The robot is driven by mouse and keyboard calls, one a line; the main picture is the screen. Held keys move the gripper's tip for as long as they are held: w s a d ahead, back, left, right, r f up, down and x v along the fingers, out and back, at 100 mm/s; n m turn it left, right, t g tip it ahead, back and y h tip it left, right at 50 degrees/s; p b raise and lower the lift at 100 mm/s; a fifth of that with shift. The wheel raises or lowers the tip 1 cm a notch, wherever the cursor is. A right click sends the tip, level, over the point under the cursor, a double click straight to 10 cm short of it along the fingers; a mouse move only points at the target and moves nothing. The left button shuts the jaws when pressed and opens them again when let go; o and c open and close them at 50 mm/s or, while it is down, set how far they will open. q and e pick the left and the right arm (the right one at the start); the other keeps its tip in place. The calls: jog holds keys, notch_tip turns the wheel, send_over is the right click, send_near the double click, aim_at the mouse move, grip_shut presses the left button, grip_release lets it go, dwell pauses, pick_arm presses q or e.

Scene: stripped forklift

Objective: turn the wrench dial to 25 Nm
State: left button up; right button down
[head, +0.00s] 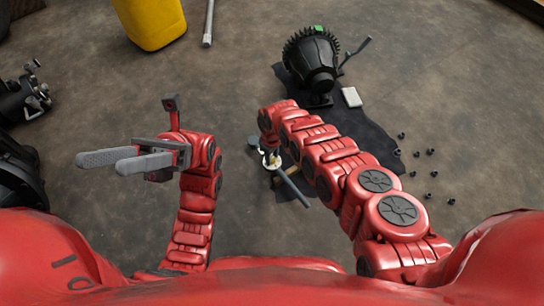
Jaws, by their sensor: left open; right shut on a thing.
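A dark rod that looks like the wrench (293,190) runs diagonally beside my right forearm, from a grey rounded end at upper left to its lower right end. A small pale, yellowish part near its middle may be the dial; its marks are too small to read. My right gripper (271,161) is at this part and shut on the wrench; its fingers are mostly hidden by my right wrist. My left gripper (100,163) is open and empty, well left of the wrench, its two grey fingers pointing left.
A black finned motor-like unit (313,62) stands on a dark patch at the back, with a small white block (351,97) beside it. Several small dark bolts (431,152) lie at right. A yellow container (152,20) and grey rod (208,22) are at the back left. Black machinery (24,98) is far left.

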jog(key=shift+d+n, duration=0.1)
jog(key=shift+n, duration=0.2)
jog(key=c, duration=0.5)
grip_release()
jog(key=shift+c, duration=0.2)
